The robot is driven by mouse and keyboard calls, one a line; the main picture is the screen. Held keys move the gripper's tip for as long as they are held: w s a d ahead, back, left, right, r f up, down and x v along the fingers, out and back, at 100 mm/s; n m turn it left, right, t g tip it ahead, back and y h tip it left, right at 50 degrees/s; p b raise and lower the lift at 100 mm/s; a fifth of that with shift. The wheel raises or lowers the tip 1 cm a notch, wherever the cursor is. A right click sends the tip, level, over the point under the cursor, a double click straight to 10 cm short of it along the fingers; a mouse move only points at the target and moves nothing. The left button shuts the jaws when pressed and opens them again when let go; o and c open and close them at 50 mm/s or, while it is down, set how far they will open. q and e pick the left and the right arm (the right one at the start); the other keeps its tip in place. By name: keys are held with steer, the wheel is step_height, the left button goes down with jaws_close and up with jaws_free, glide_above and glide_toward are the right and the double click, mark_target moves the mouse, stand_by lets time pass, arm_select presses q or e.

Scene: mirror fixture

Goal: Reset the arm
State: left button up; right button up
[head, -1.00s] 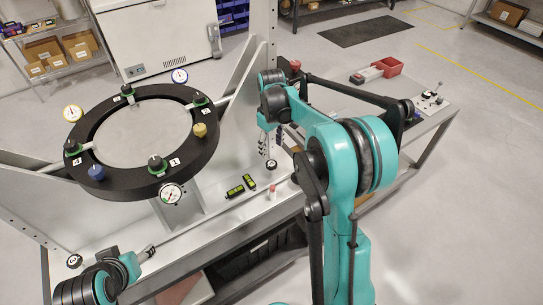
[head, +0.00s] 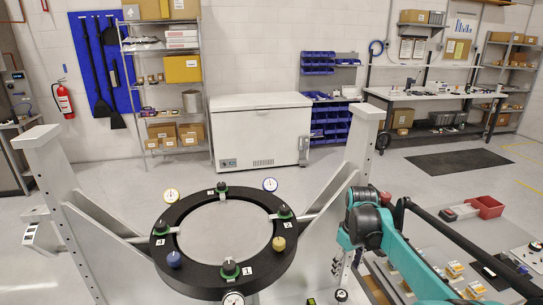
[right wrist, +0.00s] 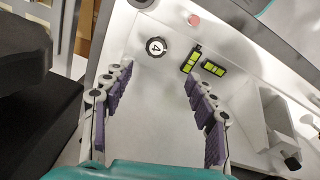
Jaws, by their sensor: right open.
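The mirror fixture's black ring (head: 168,262) stands in the lower middle of the head view, around a round grey mirror (head: 215,232). My right arm comes in from the lower right of the head view. Its gripper (head: 340,266) hangs to the right of the ring, apart from it. In the right wrist view the two purple-padded fingers (right wrist: 157,74) are spread with nothing between them. My left gripper is out of view.
White uprights (head: 351,150) flank the ring. In the right wrist view a round knob marked 4 (right wrist: 156,47) and two green-and-black blocks (right wrist: 213,68) are on the white bench beyond the fingertips. A red bin (head: 486,206) is at right. A white chest freezer (head: 258,135) stands behind.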

steer(key=s+a+r+m+t, duration=0.1)
steer(key=s+a+r+t, duration=0.15)
steer(key=s, duration=0.25)
steer(key=s+a+r+m+t, duration=0.1)
steer(key=s+a, duration=0.2)
steer(key=s, duration=0.2)
steer(key=s+a+f+m+t+b, duration=0.1)
steer(key=s+a+f+m+t, duration=0.1)
steer(key=s, duration=1)
step_height(320, 180, down, 3)
steer(key=shift+a+r+t, duration=0.15)
steer(key=shift+a+t, duration=0.5)
steer(key=shift+a, duration=0.35)
